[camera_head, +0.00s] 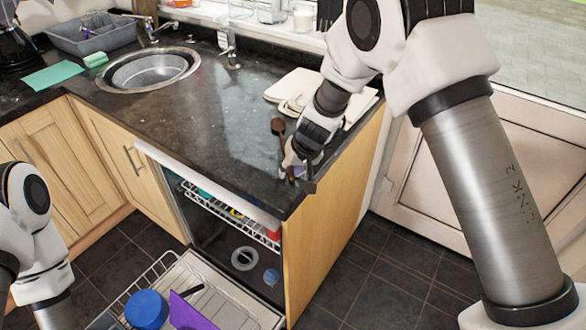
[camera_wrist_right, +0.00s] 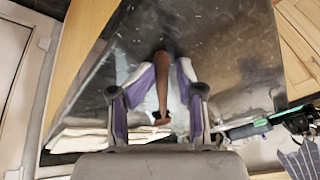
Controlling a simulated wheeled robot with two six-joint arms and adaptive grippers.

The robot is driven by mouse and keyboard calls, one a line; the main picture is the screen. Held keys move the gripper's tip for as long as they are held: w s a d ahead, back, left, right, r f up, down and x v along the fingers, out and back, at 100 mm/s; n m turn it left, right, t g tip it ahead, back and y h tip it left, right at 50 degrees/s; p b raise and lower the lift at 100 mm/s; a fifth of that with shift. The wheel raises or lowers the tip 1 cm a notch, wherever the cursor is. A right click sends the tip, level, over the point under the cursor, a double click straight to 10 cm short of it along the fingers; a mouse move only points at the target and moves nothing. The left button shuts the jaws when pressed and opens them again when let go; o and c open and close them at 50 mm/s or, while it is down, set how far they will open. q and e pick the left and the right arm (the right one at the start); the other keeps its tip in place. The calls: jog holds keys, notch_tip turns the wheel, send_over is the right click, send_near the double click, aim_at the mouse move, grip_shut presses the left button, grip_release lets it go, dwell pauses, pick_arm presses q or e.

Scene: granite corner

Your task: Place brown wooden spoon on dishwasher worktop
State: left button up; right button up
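The brown wooden spoon (camera_head: 278,126) is at my right gripper (camera_head: 292,168), over the dark granite worktop (camera_head: 222,145) near its front right corner, above the open dishwasher. In the right wrist view the spoon (camera_wrist_right: 162,85) runs lengthwise between the two purple-padded fingers of my right gripper (camera_wrist_right: 167,66). The fingers close in on both its sides and appear shut on it. Whether the spoon touches the worktop cannot be told. The gripper hides part of it in the head view. My left arm is at the lower left; its gripper is out of view.
White boards or plates (camera_head: 292,88) lie on the worktop behind my right arm. A round steel sink (camera_head: 150,72) is at the left. The dishwasher's lower rack (camera_head: 235,305) is pulled out, holding a blue item (camera_head: 147,309) and a purple item (camera_head: 190,312). The middle worktop is clear.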

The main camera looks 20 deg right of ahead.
jog(key=shift+s, duration=0.15)
jog(key=shift+r+p, duration=0.25)
jog(key=shift+p, duration=0.1)
jog(key=shift+r+p, duration=0.5)
jog(key=shift+p, duration=0.15)
jog(key=v, duration=1.1)
jog(key=s+d+f+g+h, duration=0.1)
jog(key=s+d+f+g, duration=0.15)
jog(key=s+f, duration=0.7)
jog(key=s+d+f+g+h, duration=0.1)
jog(key=s+d+f, duration=0.35)
jog(key=f, duration=0.85)
jog(key=s+a+f, duration=0.1)
jog(key=s+f, duration=0.3)
jog(key=s, duration=0.5)
jog(key=s+a+f+n, duration=0.1)
jog(key=s+f, duration=0.3)
jog(key=s, duration=0.5)
jog(key=shift+g+y, duration=0.3)
jog(key=shift+g, duration=0.15)
